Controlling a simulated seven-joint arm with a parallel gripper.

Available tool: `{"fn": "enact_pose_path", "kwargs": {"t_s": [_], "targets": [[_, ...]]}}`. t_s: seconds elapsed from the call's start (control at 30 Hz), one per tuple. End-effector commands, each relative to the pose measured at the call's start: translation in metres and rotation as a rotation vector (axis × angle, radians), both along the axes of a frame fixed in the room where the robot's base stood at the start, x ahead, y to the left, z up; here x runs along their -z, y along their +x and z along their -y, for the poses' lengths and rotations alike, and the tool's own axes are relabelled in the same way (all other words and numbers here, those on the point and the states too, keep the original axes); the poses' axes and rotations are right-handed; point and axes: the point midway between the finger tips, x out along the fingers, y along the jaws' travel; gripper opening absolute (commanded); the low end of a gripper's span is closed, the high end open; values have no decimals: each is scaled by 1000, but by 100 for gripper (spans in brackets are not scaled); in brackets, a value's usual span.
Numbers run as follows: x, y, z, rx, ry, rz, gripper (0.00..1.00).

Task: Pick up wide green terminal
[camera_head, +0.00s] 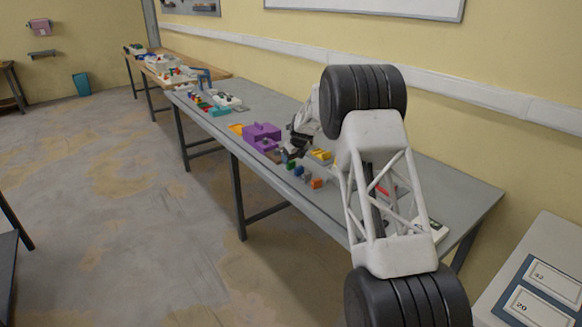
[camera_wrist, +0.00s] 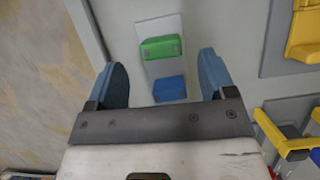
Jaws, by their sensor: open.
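A green terminal (camera_wrist: 161,47), a wide block with rounded edges, lies on a pale strip (camera_wrist: 150,27) in the wrist view. A blue block (camera_wrist: 169,89) sits just nearer to my gripper's palm on the same strip. My gripper (camera_wrist: 162,61) is open, with one blue-grey finger on each side of the strip. The green terminal is between and slightly beyond the fingertips, and neither finger appears to touch it. In the head view my gripper (camera_head: 284,153) is low over the table beside the small blocks, and a small green block (camera_head: 291,165) shows just below it.
A purple box (camera_head: 262,131) stands left of my gripper on the grey table (camera_head: 460,187). Blue and orange blocks (camera_head: 316,184) lie along the front edge. Yellow parts (camera_wrist: 305,30) are at the right in the wrist view. The table's edge is at the left there.

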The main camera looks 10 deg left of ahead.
Motion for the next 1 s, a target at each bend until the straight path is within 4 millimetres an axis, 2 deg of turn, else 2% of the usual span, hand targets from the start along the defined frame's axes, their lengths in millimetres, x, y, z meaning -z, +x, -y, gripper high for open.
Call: {"fn": "enact_pose_path", "kwargs": {"t_s": [0.53,1.0], "targets": [[37,13,-10,0,0,0,77],[40,14,-11,0,1,1,77]]}}
